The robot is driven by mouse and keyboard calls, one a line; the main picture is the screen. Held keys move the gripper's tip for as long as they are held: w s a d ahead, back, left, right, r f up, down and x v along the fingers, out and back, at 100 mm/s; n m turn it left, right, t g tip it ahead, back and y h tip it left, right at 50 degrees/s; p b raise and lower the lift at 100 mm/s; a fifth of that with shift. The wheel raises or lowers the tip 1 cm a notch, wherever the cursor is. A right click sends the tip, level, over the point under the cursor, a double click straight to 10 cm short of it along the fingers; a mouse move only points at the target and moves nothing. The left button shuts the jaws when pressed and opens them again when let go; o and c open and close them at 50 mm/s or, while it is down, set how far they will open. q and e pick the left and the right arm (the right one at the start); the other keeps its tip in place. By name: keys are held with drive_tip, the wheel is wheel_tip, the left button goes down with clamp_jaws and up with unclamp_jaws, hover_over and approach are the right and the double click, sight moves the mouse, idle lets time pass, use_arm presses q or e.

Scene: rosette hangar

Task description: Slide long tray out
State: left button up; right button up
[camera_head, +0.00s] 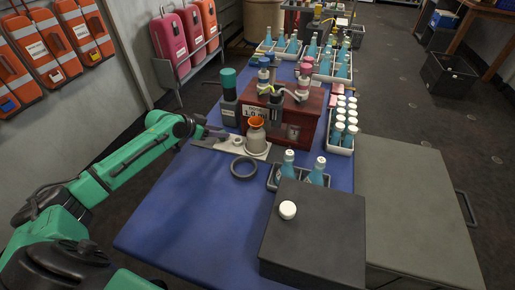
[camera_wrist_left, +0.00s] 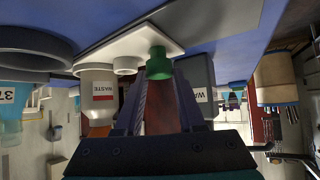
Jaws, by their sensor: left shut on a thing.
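The long tray (camera_head: 228,147) is a pale flat strip on the blue table, in front of the dark red box (camera_head: 312,122). A grey bottle with an orange top (camera_head: 256,140) stands at its right part. My left gripper (camera_head: 207,139) is at the tray's left end. In the left wrist view, which looks upside down, my left gripper (camera_wrist_left: 158,75) is shut on a green knob (camera_wrist_left: 158,63) at the end of the tray (camera_wrist_left: 130,45). The knob is hidden in the head view. My right gripper is not in view.
A black ring (camera_head: 244,167) lies on the table close by. A dark bottle with a green cap (camera_head: 228,95) stands behind the tray. Blue bottles (camera_head: 288,165) and a dark grey box (camera_head: 315,235) are at the right. The blue table (camera_head: 190,215) is clear at front left.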

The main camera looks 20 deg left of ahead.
use_arm(q)
drive_tip(key=shift+s+a+f+b, duration=0.15)
drive_tip(key=shift+a+b, duration=0.75)
drive_tip(key=shift+a, duration=1.3)
drive_tip(key=shift+s+a+b, duration=0.1)
drive_tip(key=shift+a+b, duration=1.05)
drive_tip(key=shift+a, duration=0.85)
drive_tip(key=o, duration=1)
drive_tip(key=shift+r, duration=0.2)
wheel_tip(320, 180, up, 7)
drive_tip(key=p, duration=0.6)
